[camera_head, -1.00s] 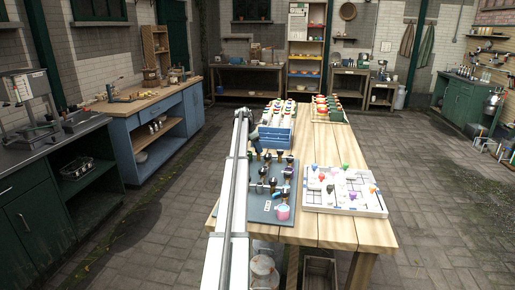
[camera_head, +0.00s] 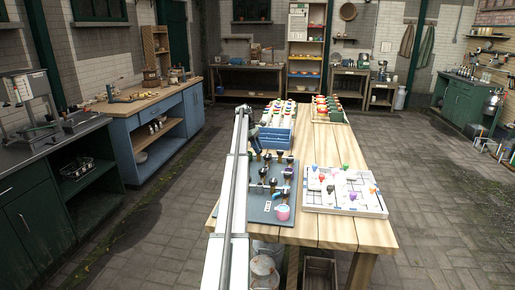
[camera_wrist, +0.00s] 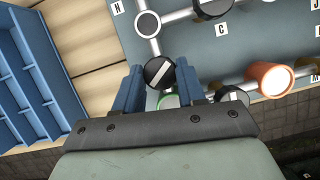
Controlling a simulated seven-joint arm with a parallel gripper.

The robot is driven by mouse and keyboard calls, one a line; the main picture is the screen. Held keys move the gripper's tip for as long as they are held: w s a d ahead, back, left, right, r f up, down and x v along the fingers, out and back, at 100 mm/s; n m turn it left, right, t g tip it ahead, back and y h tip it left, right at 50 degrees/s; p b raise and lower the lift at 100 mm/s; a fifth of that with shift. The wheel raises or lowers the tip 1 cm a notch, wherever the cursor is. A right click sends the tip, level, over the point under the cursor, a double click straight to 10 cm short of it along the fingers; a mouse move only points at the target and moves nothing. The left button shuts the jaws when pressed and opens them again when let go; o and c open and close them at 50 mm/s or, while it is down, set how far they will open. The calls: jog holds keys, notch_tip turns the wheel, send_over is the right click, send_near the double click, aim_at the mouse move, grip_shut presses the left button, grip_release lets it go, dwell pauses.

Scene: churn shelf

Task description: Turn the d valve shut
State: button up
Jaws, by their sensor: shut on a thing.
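The blue-grey valve board (camera_head: 260,208) lies on the wooden table, and it also fills the upper part of the wrist view (camera_wrist: 260,45). My gripper (camera_wrist: 160,86) has its two blue fingers on either side of a round black knob (camera_wrist: 160,72) with a white stripe, and is shut on it. A green ring (camera_wrist: 168,101) shows just below the knob, partly hidden by my gripper. Other black knobs (camera_wrist: 212,6) sit on pipes nearby. Small letter labels such as N and C are readable; I cannot read for certain which letter belongs to the held knob.
A blue divided box (camera_wrist: 32,85) lies left of my gripper; it also stands behind the board in the head view (camera_head: 275,138). An orange cup-like part (camera_wrist: 268,80) is on the right. A white board with coloured pieces (camera_head: 345,203) lies right of the valve board.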

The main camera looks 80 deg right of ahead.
dwell(0.4)
jog(key=o, duration=1)
jog(key=shift+o, duration=0.2)
jog(key=n, duration=0.1)
jog(key=n+h, duration=0.1)
jog(key=n, duration=0.2)
jog(key=shift+a+h, duration=0.25)
jog(key=shift+h, duration=0.15)
jog(key=n+h, duration=0.1)
jog(key=n, duration=0.2)
jog(key=n+t+h, duration=0.1)
jog(key=n, duration=0.2)
jog(key=shift+s+a, duration=0.1)
jog(key=shift+s, duration=0.05)
jog(key=v, duration=1.4)
jog(key=w+a+f, duration=0.7)
jog(key=w+f, duration=0.3)
jog(key=f, duration=0.1)
jog(key=w+a+f+t+y, duration=0.1)
jog(key=w+a+f, duration=0.7)
jog(key=w+f, duration=0.2)
jog(key=shift+f+m, duration=0.4)
